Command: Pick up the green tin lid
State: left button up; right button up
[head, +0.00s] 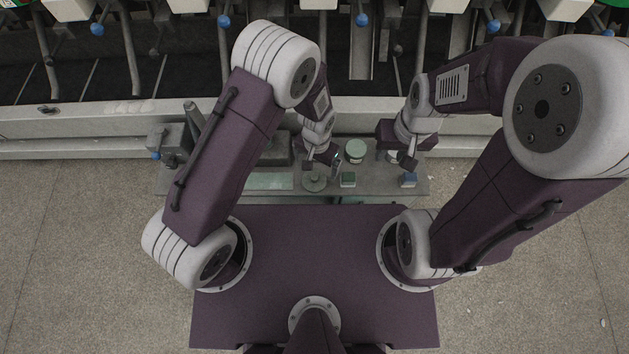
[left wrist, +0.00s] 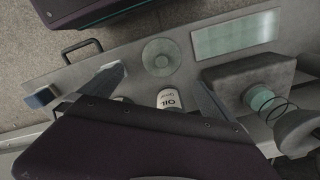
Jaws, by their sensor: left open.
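A flat, round grey-green disc with a small raised centre (head: 314,182) lies on the grey shelf; it looks like the green tin lid. In the left wrist view the disc (left wrist: 161,57) lies just beyond the fingertips, apart from them. My left gripper (head: 321,166) hangs over the shelf, on the machine side of the disc; its fingers (left wrist: 162,80) are spread and empty. A round tin with a pale green top (head: 355,150) stands to its right. My right gripper (head: 406,160) is over the shelf's right end; its jaws are too small to judge.
A white can marked OIL (left wrist: 170,99) stands close by, between the left fingers in that view. A green block (head: 348,180) and a blue block (head: 409,180) sit along the shelf's near edge. A grey block with a green spool (left wrist: 262,100) is at right in the wrist view.

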aim_at(316, 175)
pick_arm(q)
notch_tip(316, 175, down, 4)
jog(key=b, duration=0.2)
jog(key=shift+b, duration=0.35)
jog(key=shift+r, duration=0.1)
notch_tip(316, 175, down, 5)
jog(key=b, duration=0.4)
jog(key=shift+a, duration=0.1)
jog(key=shift+c, duration=0.3)
jog(key=c, duration=1.3)
notch_tip(316, 175, up, 5)
jog(key=p, duration=0.4)
jog(key=shift+r, duration=0.1)
jog(key=w+d+r+p, duration=0.1)
jog(key=d+r, duration=0.1)
jog(key=d, duration=0.1)
jog(key=d+r+p, duration=0.2)
jog(key=d, duration=0.2)
jog(key=w+d+r+p, duration=0.1)
jog(key=d+r+p, duration=0.1)
jog(key=d, duration=0.2)
jog(key=shift+w+d, duration=0.25)
jog(key=shift+w, duration=0.05)
